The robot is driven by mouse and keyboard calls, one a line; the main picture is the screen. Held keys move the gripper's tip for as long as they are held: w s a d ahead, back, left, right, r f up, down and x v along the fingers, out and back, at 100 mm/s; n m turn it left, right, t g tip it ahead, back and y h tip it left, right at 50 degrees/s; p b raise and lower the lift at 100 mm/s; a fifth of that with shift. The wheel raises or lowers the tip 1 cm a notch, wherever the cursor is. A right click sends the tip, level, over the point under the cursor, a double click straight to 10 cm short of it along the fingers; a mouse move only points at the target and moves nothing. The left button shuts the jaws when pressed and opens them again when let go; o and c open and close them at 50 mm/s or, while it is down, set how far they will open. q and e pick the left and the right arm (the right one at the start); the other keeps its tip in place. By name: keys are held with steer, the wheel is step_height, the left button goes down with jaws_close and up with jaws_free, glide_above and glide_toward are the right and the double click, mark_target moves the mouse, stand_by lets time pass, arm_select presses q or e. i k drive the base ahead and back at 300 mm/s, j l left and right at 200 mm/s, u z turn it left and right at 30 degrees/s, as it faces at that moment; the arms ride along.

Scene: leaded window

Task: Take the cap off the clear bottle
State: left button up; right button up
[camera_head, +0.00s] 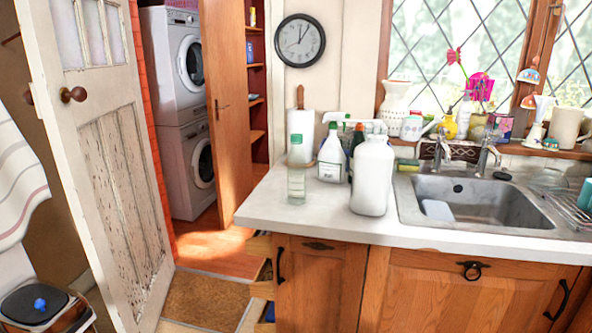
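The clear bottle (297,182) stands upright near the left front corner of the white counter (262,205). Its cap (296,139) is pale green and sits on top of the neck. Neither of my grippers shows in the head view.
The white spray bottle (331,160), a large white jug (371,180) and a dark bottle (357,138) stand to the right. The steel sink (480,200) is further right. The counter front around the clear bottle is bare. An open door (110,150) stands at left.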

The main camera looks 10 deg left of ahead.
mark_target(297, 161)
steer(key=i+j+z, duration=0.1)
steer(key=j, duration=0.25)
steer(key=i+j+z, duration=0.1)
steer(key=i+j, duration=0.15)
steer(key=i+j+z, duration=0.1)
steer(key=j, duration=0.35)
steer(key=i+j+z, duration=0.1)
steer(key=j, duration=0.3)
steer(key=i, duration=0.1)
